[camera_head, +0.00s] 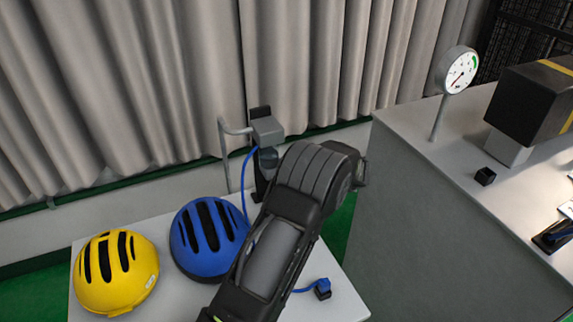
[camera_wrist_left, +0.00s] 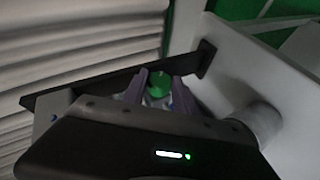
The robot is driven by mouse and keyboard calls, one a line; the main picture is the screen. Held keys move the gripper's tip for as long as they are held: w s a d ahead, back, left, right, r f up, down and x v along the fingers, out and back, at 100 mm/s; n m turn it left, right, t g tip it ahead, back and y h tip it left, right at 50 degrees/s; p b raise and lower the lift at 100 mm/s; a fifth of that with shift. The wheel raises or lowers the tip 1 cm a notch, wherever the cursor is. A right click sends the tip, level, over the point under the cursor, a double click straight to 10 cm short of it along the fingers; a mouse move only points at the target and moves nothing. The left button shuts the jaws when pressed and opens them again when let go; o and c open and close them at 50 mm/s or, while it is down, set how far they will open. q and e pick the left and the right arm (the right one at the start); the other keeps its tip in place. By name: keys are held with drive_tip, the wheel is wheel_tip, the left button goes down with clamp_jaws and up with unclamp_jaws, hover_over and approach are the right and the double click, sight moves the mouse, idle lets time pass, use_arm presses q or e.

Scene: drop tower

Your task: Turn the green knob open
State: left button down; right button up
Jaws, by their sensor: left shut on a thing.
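The green knob (camera_wrist_left: 158,88) shows in the left wrist view between the two fingers of my left gripper (camera_wrist_left: 158,94). The fingers are shut on it, one on each side. How far the knob is turned cannot be told. In the head view my left arm reaches over the white table, and its hand and the knob are hidden behind the arm. My right gripper is not in view.
A blue helmet (camera_head: 183,243) and a yellow helmet (camera_head: 142,275) sit on the white table (camera_head: 345,303). A grey box on a post (camera_head: 267,130) stands behind. A round gauge (camera_head: 457,72) stands on the grey block (camera_head: 440,200) at right. Curtains (camera_head: 150,70) close off the back.

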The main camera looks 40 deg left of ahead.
use_arm(q)
drive_tip(key=shift+a+r+h+p, duration=0.25)
drive_tip(key=shift+r+h+p, duration=0.4)
drive_tip(key=shift+h+p, duration=0.25)
drive_tip(key=shift+w+a+m+g+h+p, duration=0.1)
drive_tip(key=shift+m+g+h+p, duration=0.4)
drive_tip(key=shift+h, duration=0.3)
drive_tip(key=shift+f+g+h, duration=0.2)
drive_tip(key=shift+g+h, duration=0.2)
drive_tip(key=shift+h, duration=0.7)
drive_tip(key=shift+w+a+m+g+h, duration=0.15)
drive_tip(key=shift+m+g+h, duration=0.25)
drive_tip(key=shift+h, duration=0.3)
drive_tip(key=shift+r, duration=0.1)
drive_tip(key=c, duration=1)
unclamp_jaws()
drive_tip(key=shift+h, duration=0.3)
